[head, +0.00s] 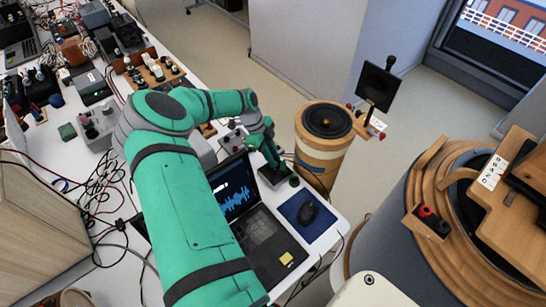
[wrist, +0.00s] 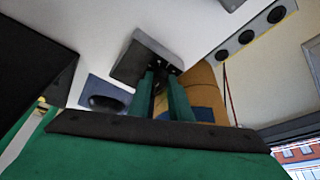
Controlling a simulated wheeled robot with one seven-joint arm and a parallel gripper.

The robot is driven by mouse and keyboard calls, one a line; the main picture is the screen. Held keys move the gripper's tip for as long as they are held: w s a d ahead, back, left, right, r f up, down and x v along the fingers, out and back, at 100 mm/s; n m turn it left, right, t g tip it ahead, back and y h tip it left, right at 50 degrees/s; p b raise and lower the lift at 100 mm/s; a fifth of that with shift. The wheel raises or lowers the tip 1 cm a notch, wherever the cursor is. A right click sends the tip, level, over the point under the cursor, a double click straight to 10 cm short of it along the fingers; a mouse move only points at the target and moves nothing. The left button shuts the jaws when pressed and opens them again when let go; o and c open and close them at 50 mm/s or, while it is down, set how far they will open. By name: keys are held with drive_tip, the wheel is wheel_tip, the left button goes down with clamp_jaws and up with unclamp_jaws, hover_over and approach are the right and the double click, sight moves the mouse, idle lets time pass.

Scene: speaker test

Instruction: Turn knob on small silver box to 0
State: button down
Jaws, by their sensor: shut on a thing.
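A small grey box (head: 268,182) stands near the right end of the white table, behind the mouse pad. It also shows in the wrist view as a silver-grey box (wrist: 130,64) with a darker face. My gripper (head: 273,163) is right at the box, with its fingers close together. In the wrist view my gripper's green fingers (wrist: 163,74) meet the box's dark face and are shut on what appears to be its knob. The fingers hide the knob, so its pointer and any scale marks cannot be read.
An open laptop (head: 262,228) lies in front of the box. A mouse (head: 308,212) rests on a blue pad (head: 322,227) beside it. A wooden cylindrical speaker (head: 324,150) stands just past the table. Another silver box (head: 234,138) stands behind my arm.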

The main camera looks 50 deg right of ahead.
drive_tip(key=c, duration=1.6)
unclamp_jaws()
drive_tip(key=v, duration=1)
drive_tip(key=shift+w+r, duration=0.2)
drive_tip(key=shift+r, duration=0.15)
